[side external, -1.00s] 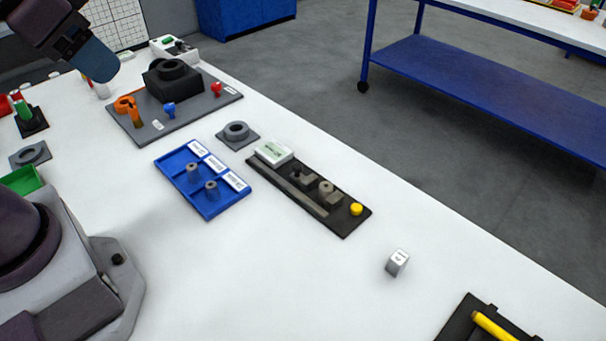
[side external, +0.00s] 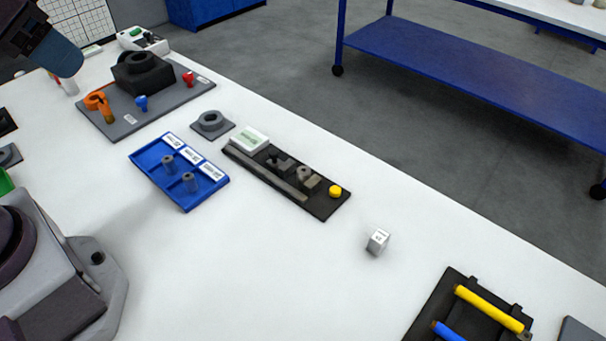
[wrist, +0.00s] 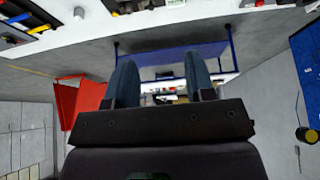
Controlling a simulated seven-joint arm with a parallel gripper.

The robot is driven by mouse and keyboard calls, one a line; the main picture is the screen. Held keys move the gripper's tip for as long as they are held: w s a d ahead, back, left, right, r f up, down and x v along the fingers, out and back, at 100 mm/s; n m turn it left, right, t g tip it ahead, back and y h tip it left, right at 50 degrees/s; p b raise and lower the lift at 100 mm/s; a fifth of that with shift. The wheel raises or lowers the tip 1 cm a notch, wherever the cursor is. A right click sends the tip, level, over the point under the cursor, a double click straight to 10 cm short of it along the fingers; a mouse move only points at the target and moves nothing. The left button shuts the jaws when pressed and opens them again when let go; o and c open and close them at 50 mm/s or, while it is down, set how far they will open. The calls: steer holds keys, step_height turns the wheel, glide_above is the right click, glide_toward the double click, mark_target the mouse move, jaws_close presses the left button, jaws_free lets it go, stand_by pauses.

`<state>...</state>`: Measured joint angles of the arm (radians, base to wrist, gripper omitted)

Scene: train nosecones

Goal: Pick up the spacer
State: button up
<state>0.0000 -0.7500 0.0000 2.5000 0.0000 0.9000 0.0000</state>
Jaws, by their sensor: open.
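Either may be the spacer; the labels are too small to read. My gripper (wrist: 161,82) shows two blue fingers well apart with nothing between them in the wrist view. In the side external view a blue finger of my gripper (side external: 57,54) is at the top left, above the table and far from the blue tray. The wrist view looks out across the room, and I cannot make out the grey cylinders there.
A dark fixture (side external: 318,211) with a yellow button lies right of the tray. A grey ring on a plate (side external: 211,123) is behind it. A grey board (side external: 160,111) with a black block stands at the back.

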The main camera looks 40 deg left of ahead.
stand_by(0.4)
steer(key=shift+o, duration=0.8)
